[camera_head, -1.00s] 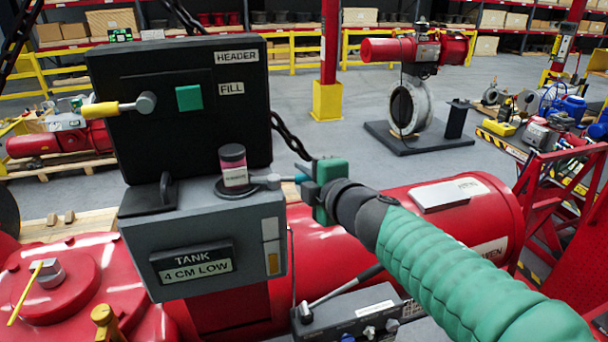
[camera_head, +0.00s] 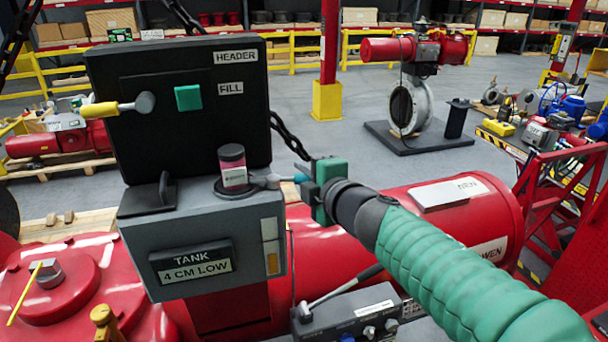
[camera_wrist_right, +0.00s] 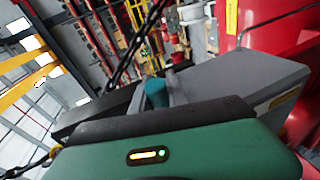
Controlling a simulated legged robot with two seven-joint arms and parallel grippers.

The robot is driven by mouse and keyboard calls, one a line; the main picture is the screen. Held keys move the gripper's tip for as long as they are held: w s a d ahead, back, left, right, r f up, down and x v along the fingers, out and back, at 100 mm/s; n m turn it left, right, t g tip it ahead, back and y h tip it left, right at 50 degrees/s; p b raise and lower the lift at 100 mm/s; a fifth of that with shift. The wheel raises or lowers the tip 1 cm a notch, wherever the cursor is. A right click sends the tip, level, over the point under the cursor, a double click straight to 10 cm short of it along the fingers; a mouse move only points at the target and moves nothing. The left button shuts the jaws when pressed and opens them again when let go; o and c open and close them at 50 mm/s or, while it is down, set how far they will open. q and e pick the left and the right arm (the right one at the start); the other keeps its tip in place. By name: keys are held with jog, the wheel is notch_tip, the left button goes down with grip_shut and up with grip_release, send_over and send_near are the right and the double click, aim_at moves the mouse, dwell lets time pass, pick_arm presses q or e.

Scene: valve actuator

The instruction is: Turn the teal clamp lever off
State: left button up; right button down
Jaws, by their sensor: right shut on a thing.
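The clamp lever has a grey arm and a teal tip (camera_head: 301,178). It sticks out to the right from the top of the grey box labelled "TANK 4 CM LOW" (camera_head: 205,245). My right gripper (camera_head: 312,182), in a green and black housing, is shut on the lever's teal end. My left gripper is not in view.
A black panel (camera_head: 150,135) labelled "HEADER" and "FILL" rises behind the grey box, with a yellow-handled lever (camera_head: 105,109) and a green square (camera_head: 188,97). A chain (camera_head: 290,138) hangs close behind my right gripper. A red cylinder (camera_head: 450,215) lies beneath my right arm.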

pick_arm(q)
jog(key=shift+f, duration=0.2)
pick_arm(e)
jog(key=shift+f, duration=0.3)
